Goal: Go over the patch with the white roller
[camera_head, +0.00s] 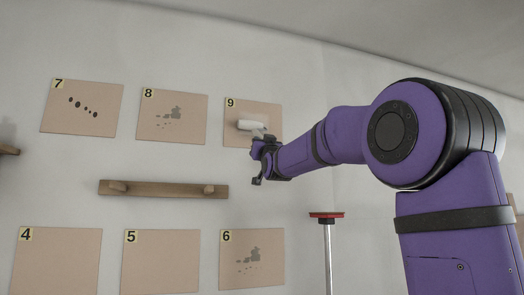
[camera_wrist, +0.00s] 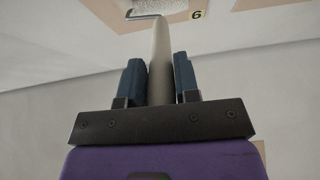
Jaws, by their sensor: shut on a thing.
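The white roller (camera_head: 250,125) is in front of the panel numbered 9 (camera_head: 268,108) at the upper middle of the head view. My gripper (camera_head: 262,160) is shut on the roller's handle, just below panel 9. In the wrist view, the pale handle (camera_wrist: 160,70) runs up between the two blue fingers of my gripper (camera_wrist: 160,85), and the speckled white roller head (camera_wrist: 158,6) shows at the top edge. The roller head is at or close to the panel; I cannot tell whether it touches. Any patch on panel 9 is hidden or not visible.
Panel 8 (camera_head: 185,103) and panel 6 (camera_head: 230,271) bear grey-green patches; panel 7 (camera_head: 100,90) has dark spots. Panels 4 (camera_head: 60,270) and 5 (camera_head: 150,275) look plain. A wooden rack (camera_head: 165,190) with pegs juts from the wall. A red-topped pole (camera_head: 327,216) stands below my arm.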

